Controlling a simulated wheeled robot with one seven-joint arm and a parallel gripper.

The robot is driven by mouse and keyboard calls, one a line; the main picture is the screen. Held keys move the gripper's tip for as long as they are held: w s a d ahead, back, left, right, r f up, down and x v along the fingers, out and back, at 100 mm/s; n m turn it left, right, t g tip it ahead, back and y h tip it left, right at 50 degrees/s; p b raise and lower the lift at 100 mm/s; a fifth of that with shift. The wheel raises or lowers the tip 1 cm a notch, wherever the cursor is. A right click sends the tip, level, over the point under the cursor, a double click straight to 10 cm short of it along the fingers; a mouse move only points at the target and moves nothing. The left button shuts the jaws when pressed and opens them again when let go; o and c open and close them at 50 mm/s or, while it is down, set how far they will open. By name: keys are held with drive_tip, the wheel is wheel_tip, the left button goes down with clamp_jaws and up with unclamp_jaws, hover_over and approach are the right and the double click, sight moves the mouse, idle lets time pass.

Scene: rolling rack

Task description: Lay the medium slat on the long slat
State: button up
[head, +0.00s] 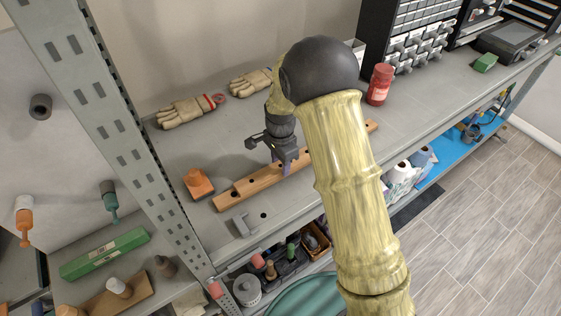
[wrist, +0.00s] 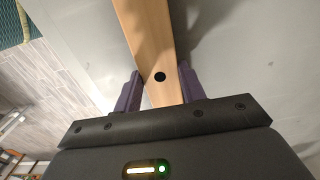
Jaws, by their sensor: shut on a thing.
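A long light-wood slat shape with dark holes (head: 240,191) lies slantwise along the grey shelf top in the head view, running behind my arm to the right. My gripper (head: 284,166) is over its middle, with its fingers straddling the wood. In the wrist view my gripper (wrist: 156,90) is shut on a wooden slat (wrist: 152,45), one purple finger along each side, a dark hole between them. I cannot tell from these frames where the medium slat ends and the long slat begins, or whether one rests on the other. My arm hides part of the wood.
An orange block (head: 198,183) stands close behind the slat's left end. A grey bracket (head: 241,223) lies in front of it. Work gloves (head: 186,110) lie at the back, and a red jar (head: 380,84) stands right of my arm. An upright metal post (head: 120,120) stands at left.

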drive_tip(key=o, duration=1.2)
drive_tip(key=shift+c, duration=0.2)
drive_tip(key=shift+r, duration=0.1)
wheel_tip(320, 180, up, 17)
drive_tip(key=b, duration=0.3)
drive_tip(key=shift+d, duration=0.1)
drive_tip(key=s+d+f+n+t, duration=0.1)
drive_tip(key=s+d+f+n, duration=0.3)
drive_tip(key=s+d, duration=0.3)
drive_tip(key=s+d+f+n+t, duration=0.1)
drive_tip(key=s+d+f+n, duration=0.3)
drive_tip(key=s+d+n, duration=0.3)
drive_tip(key=s+d, duration=0.1)
drive_tip(key=s, duration=0.3)
drive_tip(key=shift+s+f+t, duration=0.3)
drive_tip(key=shift+s, duration=0.1)
